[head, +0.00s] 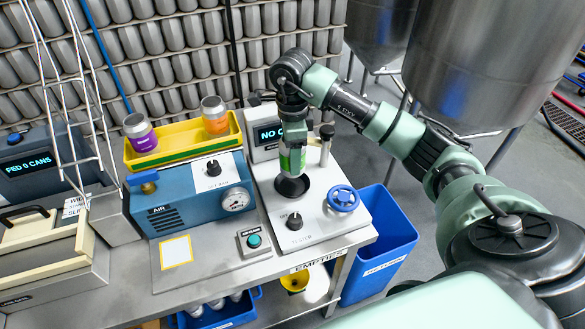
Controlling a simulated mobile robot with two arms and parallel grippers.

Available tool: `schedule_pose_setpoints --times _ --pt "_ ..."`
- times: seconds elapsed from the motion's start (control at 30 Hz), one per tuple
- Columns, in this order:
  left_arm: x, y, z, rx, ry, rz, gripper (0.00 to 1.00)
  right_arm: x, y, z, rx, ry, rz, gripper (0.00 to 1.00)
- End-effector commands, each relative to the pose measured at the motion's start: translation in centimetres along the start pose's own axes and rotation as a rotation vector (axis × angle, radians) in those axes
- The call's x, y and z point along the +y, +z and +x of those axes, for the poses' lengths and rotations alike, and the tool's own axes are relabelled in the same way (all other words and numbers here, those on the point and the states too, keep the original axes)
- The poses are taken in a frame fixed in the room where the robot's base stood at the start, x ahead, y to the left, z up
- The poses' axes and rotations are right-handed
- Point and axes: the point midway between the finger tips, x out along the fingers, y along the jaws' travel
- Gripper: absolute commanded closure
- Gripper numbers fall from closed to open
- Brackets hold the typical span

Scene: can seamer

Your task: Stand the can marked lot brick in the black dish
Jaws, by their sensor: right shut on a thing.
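My right gripper (293,137) comes down from above at the tester and is shut on a can with a green label (292,161). This can is upright, and its lower end is at or just over the black dish (291,188); I cannot tell whether it touches. The gripper hides its top. In the yellow tray (172,162) stand a can with an orange label (215,122) and a can with a purple label (139,138). The lot markings are too small to read, so I cannot tell which can is lot brick. My left gripper is not in view.
The tester (325,222) has a blue handwheel (343,199) and a black knob (294,221) near the dish, with a metal post (326,148) behind. The blue air unit (197,199) stands left. A blue bin (381,250) stands right of the bench.

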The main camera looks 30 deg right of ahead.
Motion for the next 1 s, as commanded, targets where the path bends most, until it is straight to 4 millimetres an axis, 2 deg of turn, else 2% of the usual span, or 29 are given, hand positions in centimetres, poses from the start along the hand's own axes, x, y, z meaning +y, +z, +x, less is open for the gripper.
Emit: schedule_pose_setpoints --times 0.1,0.27,0.53,0.9,0.93,1.0 --pt "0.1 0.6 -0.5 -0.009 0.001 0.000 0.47 0.0 0.0 1.4 0.000 0.002 0.001 0.79" --pt "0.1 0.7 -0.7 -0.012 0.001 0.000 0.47 0.0 0.0 2.4 -0.001 0.002 0.000 0.79" --pt "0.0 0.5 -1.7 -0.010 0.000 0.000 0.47 0.1 0.0 5.9 0.000 0.003 0.000 0.79" --pt "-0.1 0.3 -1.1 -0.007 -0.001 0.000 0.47 0.0 0.0 6.7 0.000 -0.001 -0.001 0.79" --pt "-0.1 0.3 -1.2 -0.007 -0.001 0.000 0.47 0.0 0.0 6.5 -0.001 -0.001 -0.001 0.36" --pt "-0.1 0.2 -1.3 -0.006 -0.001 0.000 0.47 0.0 0.0 6.5 0.000 -0.001 -0.001 0.20"
